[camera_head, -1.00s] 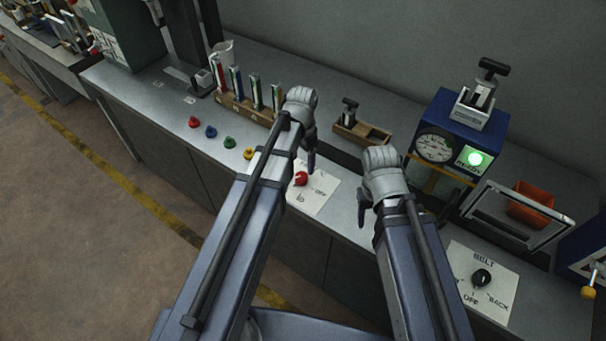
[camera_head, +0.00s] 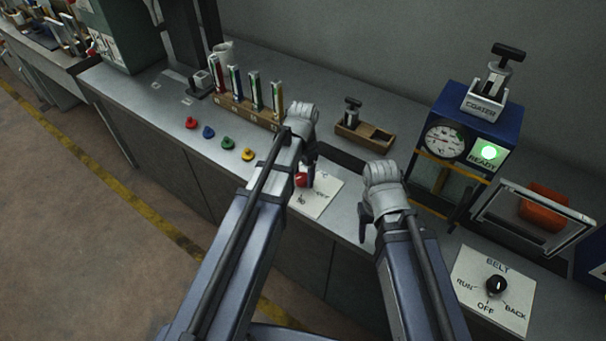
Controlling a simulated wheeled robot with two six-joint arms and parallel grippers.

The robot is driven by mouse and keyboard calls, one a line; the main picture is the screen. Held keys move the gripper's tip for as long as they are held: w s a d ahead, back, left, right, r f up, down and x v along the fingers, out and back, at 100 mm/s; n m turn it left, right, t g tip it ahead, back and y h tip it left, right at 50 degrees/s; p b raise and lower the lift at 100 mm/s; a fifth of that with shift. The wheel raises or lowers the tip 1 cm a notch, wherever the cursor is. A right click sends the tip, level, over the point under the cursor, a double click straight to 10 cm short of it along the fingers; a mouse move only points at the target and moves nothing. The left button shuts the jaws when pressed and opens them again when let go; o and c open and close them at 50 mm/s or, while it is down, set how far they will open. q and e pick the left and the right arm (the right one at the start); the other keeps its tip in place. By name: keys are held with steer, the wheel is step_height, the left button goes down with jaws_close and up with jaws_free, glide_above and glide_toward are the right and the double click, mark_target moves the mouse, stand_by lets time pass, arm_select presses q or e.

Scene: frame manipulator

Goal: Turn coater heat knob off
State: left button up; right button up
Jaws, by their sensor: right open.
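A red knob (camera_head: 300,180) sits on a white plate (camera_head: 321,198) with small lettering at the bench's front edge; part of the plate is hidden by my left arm. My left gripper (camera_head: 309,160) is just above and right of the knob, its dark fingertip pointing down. Whether it touches the knob, and how far its jaws are apart, I cannot tell. My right gripper (camera_head: 366,220) is open and empty over the bench, right of the plate. The blue coater (camera_head: 466,118) stands behind it, with a round temperature gauge (camera_head: 444,142) and a lit green READY lamp (camera_head: 488,152).
A BELT plate (camera_head: 470,300) with a black knob (camera_head: 496,286) lies at the right. A wooden tray (camera_head: 372,138) and a rack (camera_head: 245,109) with several upright pieces stand behind. Several coloured pegs, including a yellow one (camera_head: 248,155), line the bench's front.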

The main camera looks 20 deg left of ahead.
arm_select(q)
jaws_close()
stand_by(0.3)
steer(key=n, duration=1.2)
steer(key=shift+a, duration=0.15)
steer(key=n, duration=0.6)
steer(key=shift+n, duration=0.3)
steer(key=n, duration=0.5)
steer(key=shift+s+a, duration=0.1)
steer(key=shift+n, duration=0.3)
